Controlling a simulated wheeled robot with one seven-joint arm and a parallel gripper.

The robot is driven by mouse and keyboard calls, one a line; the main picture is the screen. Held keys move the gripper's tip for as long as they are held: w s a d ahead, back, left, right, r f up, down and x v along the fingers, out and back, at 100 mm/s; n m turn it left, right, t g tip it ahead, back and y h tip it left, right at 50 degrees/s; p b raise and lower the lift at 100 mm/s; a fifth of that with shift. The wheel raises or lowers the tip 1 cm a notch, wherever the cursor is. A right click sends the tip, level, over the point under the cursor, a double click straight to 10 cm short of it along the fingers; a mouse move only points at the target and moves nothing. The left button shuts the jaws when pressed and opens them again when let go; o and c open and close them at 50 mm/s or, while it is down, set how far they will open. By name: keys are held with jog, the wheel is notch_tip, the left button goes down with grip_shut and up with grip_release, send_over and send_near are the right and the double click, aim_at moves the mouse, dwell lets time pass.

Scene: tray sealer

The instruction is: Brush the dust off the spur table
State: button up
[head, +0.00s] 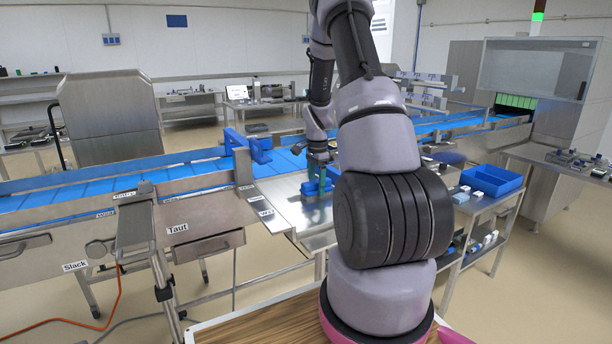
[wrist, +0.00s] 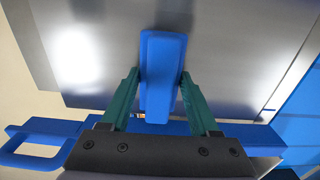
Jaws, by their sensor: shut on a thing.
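My gripper (head: 320,182) is low over the spur table (head: 287,205), a bare steel plate beside the blue conveyor. In the wrist view its teal fingers (wrist: 158,100) are shut on the blue handle of a brush (wrist: 163,68). The handle lies lengthwise between the fingers, with its far end over the steel surface (wrist: 225,40). A wider blue bar with a loop at its left end (wrist: 40,145) runs across behind the fingers; I cannot tell whether it belongs to the brush. Bristles are hidden, and I cannot make out dust on the shiny steel.
The blue conveyor (head: 75,195) runs behind the table, with a blue bracket (head: 248,146) over it. A steel box with a "Taut" label (head: 205,220) stands left. A cart with a blue bin (head: 493,180) stands right. My arm hides part of the table's right side.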

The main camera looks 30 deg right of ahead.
jog(key=shift+d, duration=0.85)
jog(key=shift+d+r, duration=0.1)
jog(key=shift+d, duration=0.1)
notch_tip(320, 180, up, 3)
jog(key=shift+a+r, duration=0.1)
jog(key=shift+a, duration=0.05)
jog(key=shift+r, duration=2.55)
